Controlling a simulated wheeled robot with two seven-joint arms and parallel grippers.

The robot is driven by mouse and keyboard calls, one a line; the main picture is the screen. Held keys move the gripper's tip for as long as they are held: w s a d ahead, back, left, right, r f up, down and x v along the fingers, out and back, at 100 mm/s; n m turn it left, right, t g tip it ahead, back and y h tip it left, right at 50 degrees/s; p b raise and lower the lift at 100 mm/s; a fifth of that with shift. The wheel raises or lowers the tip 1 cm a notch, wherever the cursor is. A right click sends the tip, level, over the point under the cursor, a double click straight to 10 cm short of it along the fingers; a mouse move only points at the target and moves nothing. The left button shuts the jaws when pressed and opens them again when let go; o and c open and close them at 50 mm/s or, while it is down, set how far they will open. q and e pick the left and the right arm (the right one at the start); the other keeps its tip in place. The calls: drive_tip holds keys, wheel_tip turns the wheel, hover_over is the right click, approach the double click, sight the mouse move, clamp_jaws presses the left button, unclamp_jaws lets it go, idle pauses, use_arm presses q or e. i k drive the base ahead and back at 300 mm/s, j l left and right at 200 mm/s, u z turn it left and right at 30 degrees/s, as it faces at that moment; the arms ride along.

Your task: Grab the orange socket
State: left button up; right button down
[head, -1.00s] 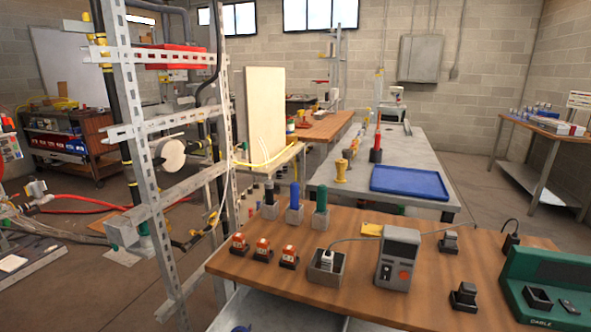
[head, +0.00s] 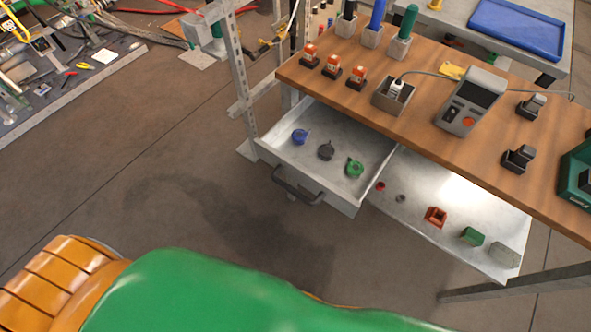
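A small orange-red, square-looking piece with a hollow (head: 436,216) sits on the metal lower shelf under the wooden workbench, and it may be the orange socket. Several orange-and-white pieces on dark bases stand at the bench's left end: one at the left (head: 310,55), one in the middle (head: 332,67) and one at the right (head: 357,77). I cannot tell for sure which piece is called the socket. Neither of my grippers is in view.
An open drawer (head: 265,152) holds blue, dark and green round pieces. The shelf (head: 470,262) also holds a green block (head: 472,236) and a grey block (head: 504,255). The bench top (head: 430,105) carries a grey meter (head: 470,102). Bare floor (head: 150,170) lies in front.

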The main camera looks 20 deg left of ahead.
sight(437, 217)
drive_tip(key=z, duration=1.15)
